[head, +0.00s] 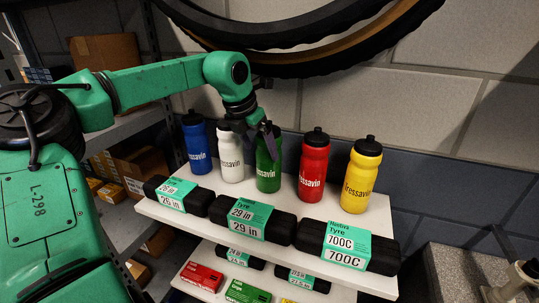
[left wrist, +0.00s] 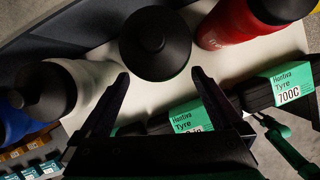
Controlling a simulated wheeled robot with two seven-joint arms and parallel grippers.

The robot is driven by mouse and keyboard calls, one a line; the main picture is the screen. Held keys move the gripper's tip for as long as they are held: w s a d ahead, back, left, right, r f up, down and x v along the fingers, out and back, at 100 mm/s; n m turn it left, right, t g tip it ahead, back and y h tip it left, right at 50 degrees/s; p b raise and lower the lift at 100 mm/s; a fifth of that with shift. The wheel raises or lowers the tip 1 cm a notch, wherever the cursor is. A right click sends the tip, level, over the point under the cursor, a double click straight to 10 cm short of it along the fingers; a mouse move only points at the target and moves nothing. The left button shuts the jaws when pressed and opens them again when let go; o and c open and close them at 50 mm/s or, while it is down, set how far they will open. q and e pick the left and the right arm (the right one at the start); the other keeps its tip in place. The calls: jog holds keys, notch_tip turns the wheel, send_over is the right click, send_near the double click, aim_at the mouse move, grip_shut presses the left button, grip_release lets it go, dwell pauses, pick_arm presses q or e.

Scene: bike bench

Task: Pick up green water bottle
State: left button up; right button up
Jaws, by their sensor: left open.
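The green water bottle (head: 268,172) stands upright on the white top shelf, third from the left in a row of bottles. Its black cap is partly covered by my left gripper (head: 264,132), which is at the bottle's top in the head view. In the left wrist view the bottle's round black cap (left wrist: 155,43) is seen from above, just beyond the open fingertips of the left gripper (left wrist: 160,78). Only a sliver of green shows below the cap. The fingers are apart with nothing gripped. I do not see my right gripper.
White (head: 231,160) and blue (head: 197,150) bottles stand left of the green one. Red (head: 313,170) and yellow (head: 358,185) bottles stand right. Boxed tyres (head: 250,218) line the shelf's front edge (head: 385,285). Large tyres (head: 300,62) hang on the wall above.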

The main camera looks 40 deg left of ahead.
pick_arm(q)
jog(key=shift+w+r+p, duration=0.1)
jog(key=shift+w+p, duration=0.7)
jog(key=shift+w, duration=0.2)
jog(key=x, duration=0.3)
jog(key=shift+w, duration=0.25)
jog(key=shift+s, duration=0.25)
jog(key=c, duration=1.1)
jog(key=shift+w, duration=0.1)
jog(key=shift+c, duration=0.2)
pick_arm(e)
jog(key=shift+s+d+r, duration=0.1)
jog(key=shift+s+r, duration=0.2)
jog(key=shift+r, duration=0.3)
jog(key=shift+s+d+r, duration=0.1)
jog(key=shift+s+r, duration=0.2)
jog(key=shift+r, duration=0.25)
